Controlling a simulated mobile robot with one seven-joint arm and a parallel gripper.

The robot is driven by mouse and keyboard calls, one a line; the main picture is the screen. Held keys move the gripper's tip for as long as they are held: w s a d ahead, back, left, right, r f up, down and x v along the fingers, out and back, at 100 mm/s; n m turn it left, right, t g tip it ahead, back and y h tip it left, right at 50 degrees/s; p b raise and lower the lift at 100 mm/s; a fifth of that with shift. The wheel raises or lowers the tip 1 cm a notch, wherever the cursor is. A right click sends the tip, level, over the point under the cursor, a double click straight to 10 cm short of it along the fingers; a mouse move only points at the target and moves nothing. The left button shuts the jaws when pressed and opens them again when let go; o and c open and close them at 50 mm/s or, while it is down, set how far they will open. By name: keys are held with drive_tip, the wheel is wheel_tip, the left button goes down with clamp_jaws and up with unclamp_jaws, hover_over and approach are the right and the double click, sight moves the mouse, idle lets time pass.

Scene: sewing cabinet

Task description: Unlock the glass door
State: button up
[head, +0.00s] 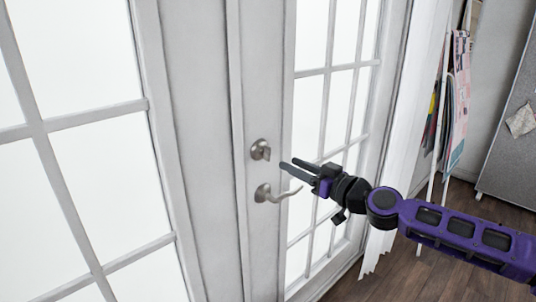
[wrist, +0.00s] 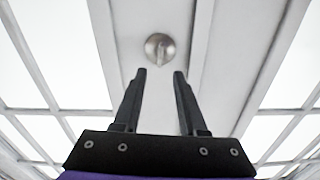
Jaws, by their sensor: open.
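The white-framed glass door (head: 280,90) has a round metal lock with a thumb-turn (head: 260,150) above a curved lever handle (head: 275,194). My gripper (head: 288,164) is open and empty, its two dark fingers pointing at the door just right of the lock. In the wrist view the thumb-turn (wrist: 159,49) stands roughly upright on its round plate. It lies beyond the fingertips (wrist: 160,72), near the middle between them, and the fingers look apart from it. The lever handle is not visible in the wrist view.
A second glazed door panel (head: 90,115) is at the left. White vertical blinds (head: 408,130) hang right of the door. Papers (head: 457,95) and a grey board (head: 512,130) stand at the far right. The wooden floor (head: 415,270) is clear where it shows.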

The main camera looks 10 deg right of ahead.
sight(270, 154)
drive_tip(key=x, duration=0.9)
drive_tip(key=shift+w+a, duration=0.1)
drive_tip(key=shift+w, duration=0.2)
clamp_jaws()
